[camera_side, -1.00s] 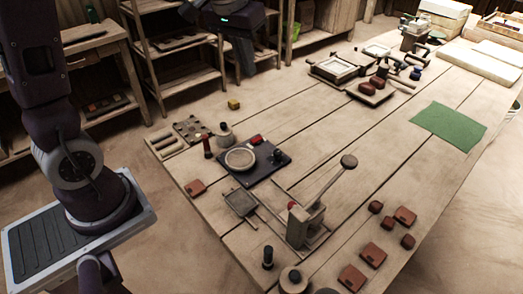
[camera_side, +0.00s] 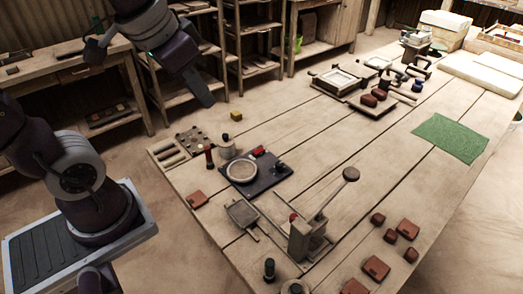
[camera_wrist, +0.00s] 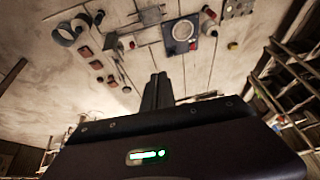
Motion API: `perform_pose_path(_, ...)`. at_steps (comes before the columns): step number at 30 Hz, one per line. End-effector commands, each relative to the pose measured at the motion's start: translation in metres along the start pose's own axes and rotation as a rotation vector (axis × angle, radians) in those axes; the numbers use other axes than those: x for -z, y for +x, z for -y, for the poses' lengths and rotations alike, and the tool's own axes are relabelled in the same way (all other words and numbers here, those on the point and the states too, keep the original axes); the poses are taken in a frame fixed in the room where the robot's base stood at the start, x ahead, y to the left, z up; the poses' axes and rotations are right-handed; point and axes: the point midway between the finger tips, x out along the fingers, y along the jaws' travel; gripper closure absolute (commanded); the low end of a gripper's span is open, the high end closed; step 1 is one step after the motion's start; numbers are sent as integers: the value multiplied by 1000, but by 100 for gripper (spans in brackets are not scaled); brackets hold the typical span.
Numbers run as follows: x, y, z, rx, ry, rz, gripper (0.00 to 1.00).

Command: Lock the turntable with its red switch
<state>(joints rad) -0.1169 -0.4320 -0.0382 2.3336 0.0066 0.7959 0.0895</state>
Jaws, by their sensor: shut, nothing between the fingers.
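The turntable is a pale round disc (camera_side: 242,170) on a dark square plate (camera_side: 264,183) near the left end of the table. Its red switch (camera_side: 258,151) sits at the plate's back corner, and a small black knob (camera_side: 280,167) stands at its right side. In the wrist view the plate (camera_wrist: 174,48) and disc (camera_wrist: 182,31) show at the top, beyond my fingers. My gripper (camera_side: 207,100) is shut and empty, in the air above and behind the turntable, apart from it. It also shows in the wrist view (camera_wrist: 158,76).
A dark red upright peg (camera_side: 209,157) and a grey cylinder (camera_side: 227,147) stand left of the plate. A lever press (camera_side: 305,235) with a raised arm stands in front. Shelves (camera_side: 190,70) stand behind.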

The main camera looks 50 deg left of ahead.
Motion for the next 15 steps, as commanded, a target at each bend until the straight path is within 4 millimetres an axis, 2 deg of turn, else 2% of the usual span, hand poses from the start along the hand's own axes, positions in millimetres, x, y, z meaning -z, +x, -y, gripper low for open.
perform_pose_path(1, 23, 17, 10, 11, 2, 29, 100)
perform_pose_path(3, 54, 45, 25, 19, 13, 54, 100)
perform_pose_path(5, 78, 73, 40, 21, 21, 73, 100)
perform_pose_path(7, 100, 111, 60, 17, 25, 94, 100)
perform_pose_path(10, 122, 171, 92, 2, 24, 120, 100)
perform_pose_path(12, 128, 215, 113, -12, 17, 133, 100)
perform_pose_path(15, 128, 270, 139, -31, 3, 144, 100)
